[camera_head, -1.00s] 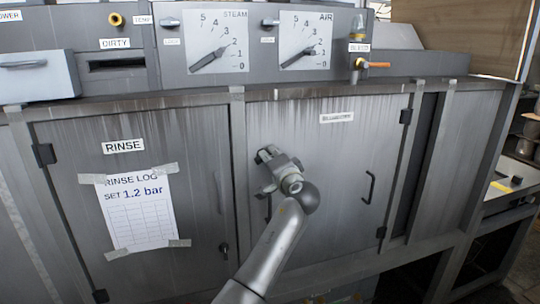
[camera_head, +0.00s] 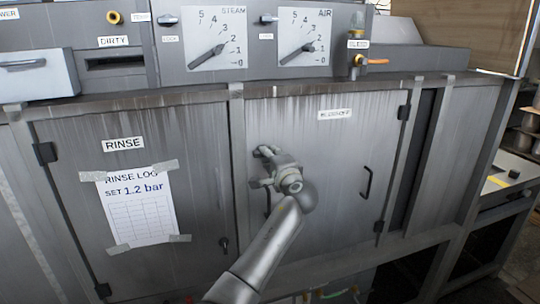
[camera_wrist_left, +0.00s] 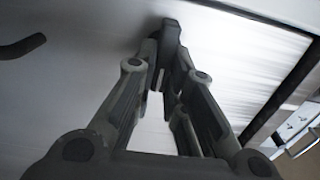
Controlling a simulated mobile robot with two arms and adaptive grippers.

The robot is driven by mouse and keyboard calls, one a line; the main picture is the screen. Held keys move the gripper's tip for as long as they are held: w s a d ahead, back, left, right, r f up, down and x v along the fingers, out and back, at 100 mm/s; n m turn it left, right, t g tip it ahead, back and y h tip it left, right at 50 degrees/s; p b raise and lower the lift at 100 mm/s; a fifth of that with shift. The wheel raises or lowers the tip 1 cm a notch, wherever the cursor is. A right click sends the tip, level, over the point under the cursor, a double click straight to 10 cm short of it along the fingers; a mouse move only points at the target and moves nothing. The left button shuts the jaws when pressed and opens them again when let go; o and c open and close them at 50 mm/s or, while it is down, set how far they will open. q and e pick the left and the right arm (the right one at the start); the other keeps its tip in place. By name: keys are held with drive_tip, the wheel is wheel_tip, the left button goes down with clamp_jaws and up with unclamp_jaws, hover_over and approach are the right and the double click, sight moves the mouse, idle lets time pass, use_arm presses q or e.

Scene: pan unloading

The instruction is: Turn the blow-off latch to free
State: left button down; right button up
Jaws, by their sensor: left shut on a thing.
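The right-hand cabinet door (camera_head: 330,160) is grey and streaked, with a small, blurred label (camera_head: 334,114) near its top. My left gripper (camera_head: 264,153) is at this door's upper left, close to its face. In the left wrist view my left gripper (camera_wrist_left: 168,38) has its two fingertips closed together near the pale door surface, pinched on a small dark part. I take this to be the blow-off latch; the fingers mostly hide it, so its angle cannot be read. My right gripper is in neither view.
The RINSE door (camera_head: 130,200) with a taped paper log (camera_head: 140,208) is on the left. A black handle (camera_head: 367,183) stands out from the right-hand door. The panel above has a STEAM dial (camera_head: 214,40), an AIR dial (camera_head: 304,38) and an orange-handled valve (camera_head: 374,61).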

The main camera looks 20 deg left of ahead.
use_arm(q)
drive_tip(key=shift+r, duration=0.15)
drive_tip(key=c, duration=1.5)
unclamp_jaws()
drive_tip(key=shift+w, duration=0.1)
drive_tip(key=v, duration=1.2)
